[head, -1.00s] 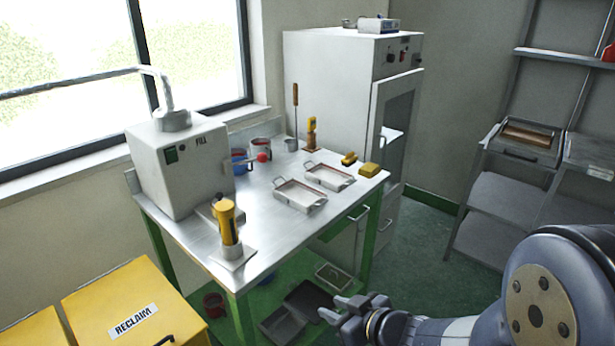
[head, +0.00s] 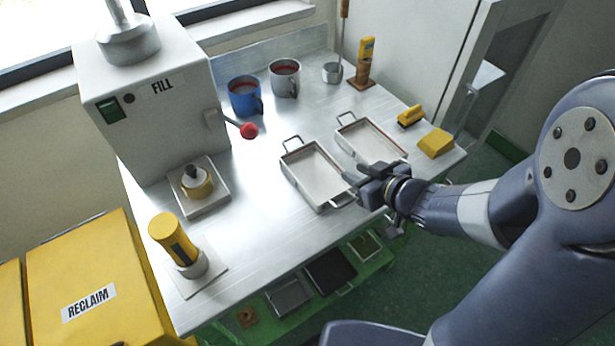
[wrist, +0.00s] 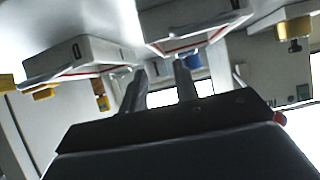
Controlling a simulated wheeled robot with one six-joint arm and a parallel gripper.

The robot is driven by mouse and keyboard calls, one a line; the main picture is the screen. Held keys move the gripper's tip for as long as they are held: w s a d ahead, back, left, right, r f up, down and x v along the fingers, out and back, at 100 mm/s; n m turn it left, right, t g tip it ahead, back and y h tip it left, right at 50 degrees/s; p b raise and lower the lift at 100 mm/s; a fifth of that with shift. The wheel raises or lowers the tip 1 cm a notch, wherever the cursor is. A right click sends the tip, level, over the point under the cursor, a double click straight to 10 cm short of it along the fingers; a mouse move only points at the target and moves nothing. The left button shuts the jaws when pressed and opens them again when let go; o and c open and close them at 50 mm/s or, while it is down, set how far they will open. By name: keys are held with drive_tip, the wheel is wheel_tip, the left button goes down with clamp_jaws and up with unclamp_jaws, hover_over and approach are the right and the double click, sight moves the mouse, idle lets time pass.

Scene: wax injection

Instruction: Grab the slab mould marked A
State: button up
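Two shallow metal slab moulds with pale insides and wire end handles lie on the steel bench. The left mould (head: 313,175) shows in the wrist view as the right one (wrist: 190,25); it bears a small dark mark at the picture's top edge, too cut off to read. The right mould (head: 370,139) is the left one in the wrist view (wrist: 75,60), with a mark like D or O. My gripper (head: 359,178) is at the bench's front edge, close to the left mould's near handle. Its fingers (wrist: 161,88) are apart with nothing seen between them.
A FILL machine (head: 150,110) with a red-knobbed lever stands left. A yellow lamp-like tool (head: 175,240) is front left. A lower green shelf (head: 275,325) holds trays.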

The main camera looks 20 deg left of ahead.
sight(334, 160)
drive_tip(key=x, duration=0.3)
drive_tip(key=shift+w+f+b, duration=0.1)
drive_tip(key=shift+w+b, duration=0.2)
drive_tip(key=shift+w, duration=0.2)
drive_tip(key=shift+b+x, duration=0.4)
drive_tip(key=shift+x, duration=2.7)
drive_tip(key=shift+a, duration=0.1)
clamp_jaws()
